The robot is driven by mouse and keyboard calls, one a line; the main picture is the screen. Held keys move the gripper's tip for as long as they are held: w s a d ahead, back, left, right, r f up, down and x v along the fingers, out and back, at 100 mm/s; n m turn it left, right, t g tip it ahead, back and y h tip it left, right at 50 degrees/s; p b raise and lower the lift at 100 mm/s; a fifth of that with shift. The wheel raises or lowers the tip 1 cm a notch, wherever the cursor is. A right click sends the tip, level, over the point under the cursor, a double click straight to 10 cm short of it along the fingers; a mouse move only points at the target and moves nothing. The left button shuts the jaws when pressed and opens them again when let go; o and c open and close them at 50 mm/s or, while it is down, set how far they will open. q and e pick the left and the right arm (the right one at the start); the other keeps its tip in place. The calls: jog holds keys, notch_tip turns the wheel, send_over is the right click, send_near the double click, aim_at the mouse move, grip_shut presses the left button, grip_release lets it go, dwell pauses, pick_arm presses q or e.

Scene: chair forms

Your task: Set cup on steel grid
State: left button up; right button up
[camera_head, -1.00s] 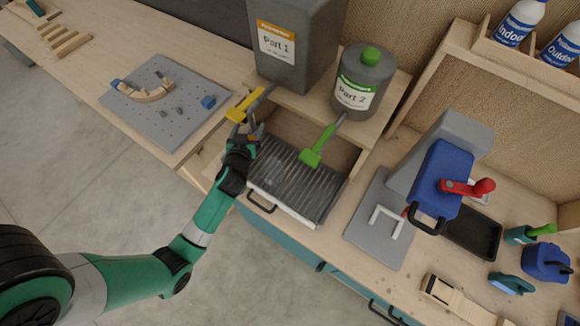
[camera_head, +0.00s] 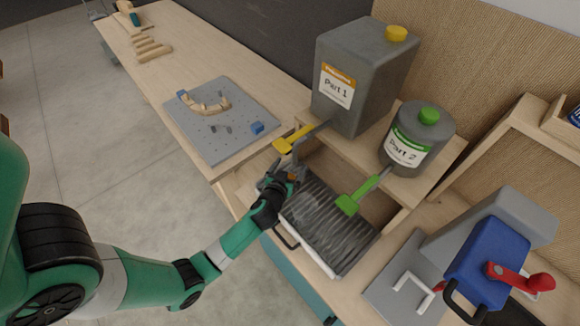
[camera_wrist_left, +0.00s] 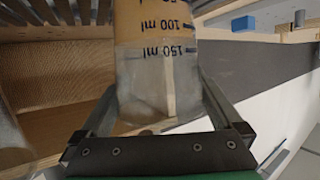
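My left gripper (camera_head: 284,174) is beside the steel grid (camera_head: 325,228), at its upper left corner and just below the yellow tap (camera_head: 294,138). In the left wrist view the clear cup (camera_wrist_left: 158,75) sits between my two fingers, which press close on both its sides. The cup has dark marks reading 100 ml and 150 ml. Its upper part in that view looks amber, its lower part clear. In the head view the cup is small and mostly hidden by the gripper. My right gripper is not in view.
A grey Part 1 canister (camera_head: 362,75) and a Part 2 canister (camera_head: 418,138) stand on a wooden shelf (camera_head: 440,172) behind the grid. A green tap (camera_head: 357,195) reaches over the grid. A grey pegboard (camera_head: 235,146) lies left. The grid's top looks empty.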

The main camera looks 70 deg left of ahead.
pick_arm(q)
jog(key=shift+r, duration=0.1)
jog(key=shift+s+d+r, duration=0.1)
jog(key=shift+s+d, duration=0.05)
jog(key=v, duration=1.1)
jog(key=shift+s+d+p, duration=0.15)
jog(key=shift+d+p, duration=0.05)
jog(key=shift+p, duration=0.1)
jog(key=shift+r, duration=0.15)
